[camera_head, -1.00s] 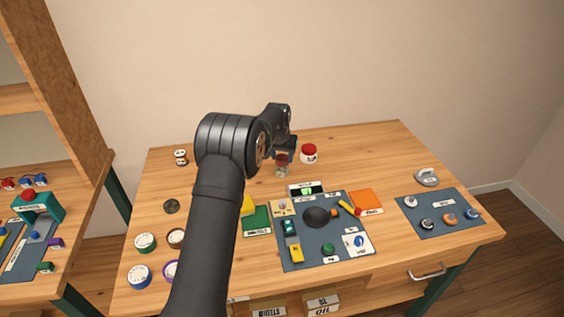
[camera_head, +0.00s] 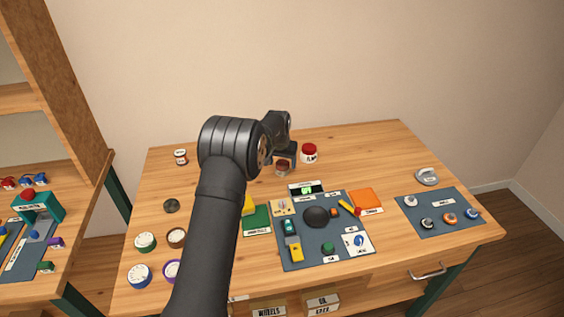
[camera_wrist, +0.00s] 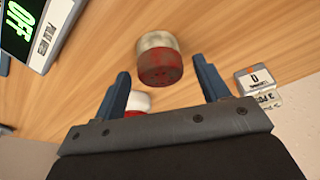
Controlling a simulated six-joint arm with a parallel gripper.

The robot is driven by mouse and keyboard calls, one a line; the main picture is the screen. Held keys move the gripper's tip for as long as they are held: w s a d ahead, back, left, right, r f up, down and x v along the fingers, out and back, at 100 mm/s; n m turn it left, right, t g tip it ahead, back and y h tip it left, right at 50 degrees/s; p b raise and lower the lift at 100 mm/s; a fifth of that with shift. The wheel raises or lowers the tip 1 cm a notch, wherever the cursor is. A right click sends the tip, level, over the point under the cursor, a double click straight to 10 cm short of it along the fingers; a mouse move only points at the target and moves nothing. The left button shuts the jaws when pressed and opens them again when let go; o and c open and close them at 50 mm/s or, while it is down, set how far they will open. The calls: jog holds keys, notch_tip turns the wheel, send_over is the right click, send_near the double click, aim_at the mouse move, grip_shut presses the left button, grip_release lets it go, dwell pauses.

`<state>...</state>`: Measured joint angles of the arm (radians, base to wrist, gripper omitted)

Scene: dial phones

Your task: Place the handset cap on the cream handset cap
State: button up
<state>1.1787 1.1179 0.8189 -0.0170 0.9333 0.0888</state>
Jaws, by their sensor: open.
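In the wrist view, a worn red cap (camera_wrist: 160,68) is against a cream cap (camera_wrist: 157,41), the two lined up as one short stack. The red one is nearer the wrist camera; I cannot tell whether they are joined. My gripper (camera_wrist: 163,66) is open, its blue fingers on either side of the red cap with gaps at both sides. In the head view, a dark red piece (camera_head: 282,168) shows just below my gripper (camera_head: 286,157) on the wooden table, and the arm hides part of the area. The cream part is hard to make out there.
A red-lidded white jar (camera_head: 309,153) stands close right of my gripper. A display box (camera_head: 306,189) and a blue-grey mat (camera_head: 296,261) with several parts lie nearer me. Another mat (camera_head: 436,230) is at right. Several round lidded pieces stand at left.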

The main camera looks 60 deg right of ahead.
aim_at(283, 162)
jog(key=v, duration=1.2)
jog(key=x, duration=1.2)
jog(key=shift+f, duration=0.35)
notch_tip(283, 162, up, 3)
jog(key=shift+r, duration=0.8)
jog(key=shift+f, duration=0.1)
